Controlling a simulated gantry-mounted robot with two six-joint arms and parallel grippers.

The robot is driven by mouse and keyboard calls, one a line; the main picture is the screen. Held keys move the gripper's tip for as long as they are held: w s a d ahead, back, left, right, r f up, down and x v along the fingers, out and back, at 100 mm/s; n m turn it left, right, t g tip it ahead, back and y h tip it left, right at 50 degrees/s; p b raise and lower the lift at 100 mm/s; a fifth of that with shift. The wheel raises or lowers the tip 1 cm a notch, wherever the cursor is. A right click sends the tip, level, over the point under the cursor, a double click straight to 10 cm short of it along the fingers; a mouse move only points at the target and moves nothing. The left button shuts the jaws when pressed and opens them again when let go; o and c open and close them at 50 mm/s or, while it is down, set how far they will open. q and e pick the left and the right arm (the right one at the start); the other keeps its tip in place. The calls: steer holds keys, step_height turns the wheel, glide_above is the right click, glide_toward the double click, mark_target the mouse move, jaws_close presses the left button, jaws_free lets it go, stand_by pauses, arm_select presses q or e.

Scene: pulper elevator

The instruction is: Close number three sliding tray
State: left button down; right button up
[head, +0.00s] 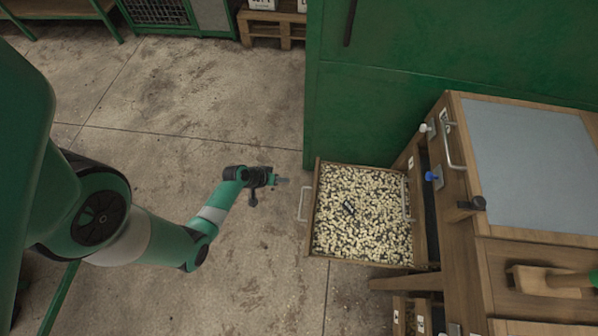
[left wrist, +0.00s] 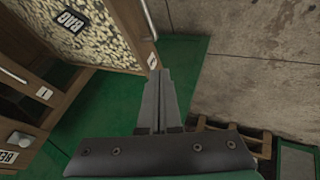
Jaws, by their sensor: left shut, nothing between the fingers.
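A wooden sliding tray (head: 362,260) full of pale beans is pulled out from the wooden cabinet in the head view. It has a metal handle (head: 303,205) on its left front. My left gripper (head: 283,181) is shut and empty, just left of the tray's front, near the handle and apart from it. The tray's number is too small to read surely. My right gripper is not in view.
The wooden cabinet (head: 455,205) with a grey top stands at the right. A green wall (head: 380,100) rises behind the tray. A wooden pallet (head: 272,29) lies at the top. The concrete floor left of the tray is clear.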

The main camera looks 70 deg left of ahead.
arm_select(q)
steer(key=b, duration=0.7)
glide_toward(306, 187)
steer(key=w+a+f, duration=0.2)
steer(key=a+f, duration=0.1)
steer(key=f, duration=0.2)
steer(key=w, duration=0.2)
steer(key=w+d+r, duration=0.1)
steer(key=shift+w+d+r, duration=0.1)
steer(key=shift+w, duration=0.2)
steer(key=shift+w+d+r+b, duration=0.1)
steer(key=shift+w+b, duration=0.1)
steer(key=shift+b, duration=0.1)
